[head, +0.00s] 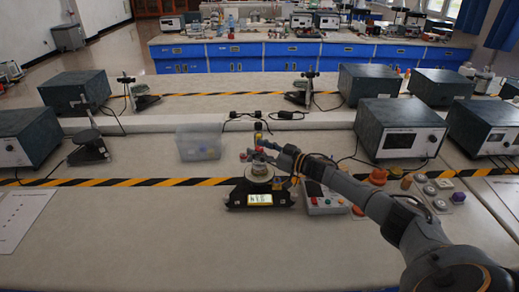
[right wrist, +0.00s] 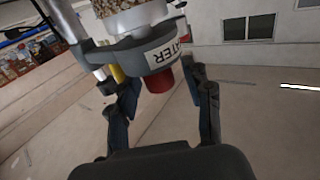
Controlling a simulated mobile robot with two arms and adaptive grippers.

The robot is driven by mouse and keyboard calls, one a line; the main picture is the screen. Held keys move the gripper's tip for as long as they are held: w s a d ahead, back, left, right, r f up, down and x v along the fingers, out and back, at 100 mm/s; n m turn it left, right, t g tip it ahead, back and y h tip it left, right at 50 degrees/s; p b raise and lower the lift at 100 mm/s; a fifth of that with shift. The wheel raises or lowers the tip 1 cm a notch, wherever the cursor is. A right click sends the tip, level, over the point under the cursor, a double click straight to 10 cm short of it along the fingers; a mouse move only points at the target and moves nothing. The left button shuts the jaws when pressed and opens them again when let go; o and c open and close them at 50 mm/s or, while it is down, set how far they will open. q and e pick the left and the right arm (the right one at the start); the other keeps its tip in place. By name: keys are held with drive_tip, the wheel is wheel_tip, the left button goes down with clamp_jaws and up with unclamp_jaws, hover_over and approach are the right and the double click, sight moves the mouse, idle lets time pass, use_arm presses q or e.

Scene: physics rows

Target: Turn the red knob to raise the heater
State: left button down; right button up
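The red knob (right wrist: 159,80) shows in the right wrist view under a grey ring-shaped holder (right wrist: 135,52) with a white label ending in "ATER". A white and speckled body (right wrist: 135,15) sits in the holder, beside a metal post (right wrist: 65,18). My right gripper (right wrist: 165,90) is open, its dark fingers on either side of the knob with visible gaps. In the head view, my right gripper (head: 258,152) is at the top of the small apparatus, whose black base (head: 235,197) has a lit display. It partly hides the apparatus top. My left gripper is not in view.
A control box (head: 325,203) with buttons stands just right of the base, under my right arm. A clear plastic bin (head: 200,143) stands behind to the left. Grey instrument boxes (head: 400,133) stand at the right. The front left of the bench (head: 130,235) is clear.

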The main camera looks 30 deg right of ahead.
drive_tip(key=v, duration=1.2)
drive_tip(key=shift+r, duration=0.1)
